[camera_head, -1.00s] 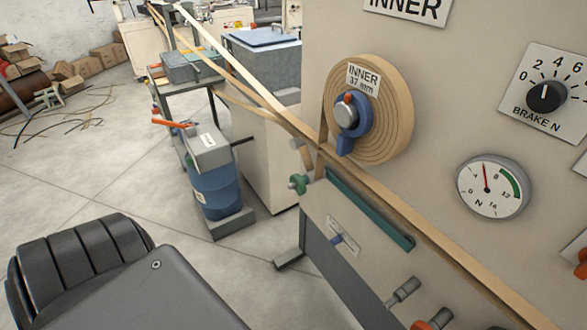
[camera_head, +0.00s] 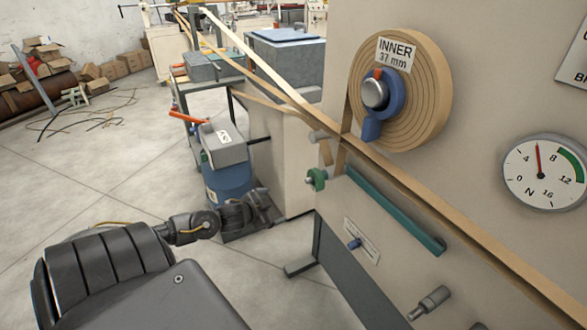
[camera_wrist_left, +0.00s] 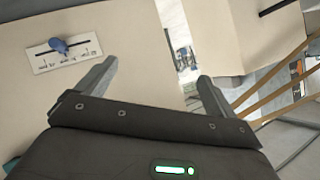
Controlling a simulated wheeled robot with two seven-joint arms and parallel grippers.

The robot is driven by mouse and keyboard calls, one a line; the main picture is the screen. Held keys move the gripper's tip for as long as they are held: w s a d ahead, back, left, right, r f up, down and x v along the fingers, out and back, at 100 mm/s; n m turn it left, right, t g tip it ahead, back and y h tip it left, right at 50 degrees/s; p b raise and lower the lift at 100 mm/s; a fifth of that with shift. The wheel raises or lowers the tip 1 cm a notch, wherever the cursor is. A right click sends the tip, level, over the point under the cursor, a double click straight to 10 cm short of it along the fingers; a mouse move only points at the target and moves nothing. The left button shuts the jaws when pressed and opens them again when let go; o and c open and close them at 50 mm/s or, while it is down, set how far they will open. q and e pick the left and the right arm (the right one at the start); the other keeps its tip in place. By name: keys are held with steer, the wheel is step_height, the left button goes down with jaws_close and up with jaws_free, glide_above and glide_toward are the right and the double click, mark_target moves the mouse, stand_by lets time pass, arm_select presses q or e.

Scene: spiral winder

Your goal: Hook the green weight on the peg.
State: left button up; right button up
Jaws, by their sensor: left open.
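My left gripper (camera_head: 262,200) shows small and dark in the head view, in front of the blue drum and left of the machine panel. In the left wrist view its two fingers (camera_wrist_left: 155,88) are apart with nothing between them. A small green round piece (camera_head: 316,180) sits on the panel's left edge in the head view; I cannot tell whether it is the green weight. A grey peg (camera_head: 430,301) sticks out low on the panel, well right of the gripper. My right gripper is in neither view.
The panel carries a tape roll (camera_head: 425,95), a teal bar (camera_head: 398,212), a slotted plate with a blue lever (camera_head: 354,244) and a dial (camera_head: 543,172). A tan tape runs diagonally across. A blue drum (camera_head: 228,178) stands behind the gripper. The floor at left is mostly clear.

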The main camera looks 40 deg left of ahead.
mark_target(314, 180)
arm_select(q)
steer(key=d+r+m+h, duration=0.1)
steer(key=d+r, duration=0.1)
steer(key=r, duration=0.2)
steer(key=w+d+r+m+t+h+b, duration=0.1)
steer(key=d+r, duration=0.2)
steer(key=r, duration=0.1)
steer(key=w+d+r+m+t+h, duration=0.1)
steer(key=d+r, duration=0.2)
steer(key=r, duration=0.1)
steer(key=shift+d+r+b, duration=0.1)
steer(key=shift+r+b, duration=0.3)
steer(key=x, duration=0.9)
steer(key=shift+w+b, duration=0.15)
steer(key=shift+b, duration=0.25)
steer(key=shift+x, duration=0.8)
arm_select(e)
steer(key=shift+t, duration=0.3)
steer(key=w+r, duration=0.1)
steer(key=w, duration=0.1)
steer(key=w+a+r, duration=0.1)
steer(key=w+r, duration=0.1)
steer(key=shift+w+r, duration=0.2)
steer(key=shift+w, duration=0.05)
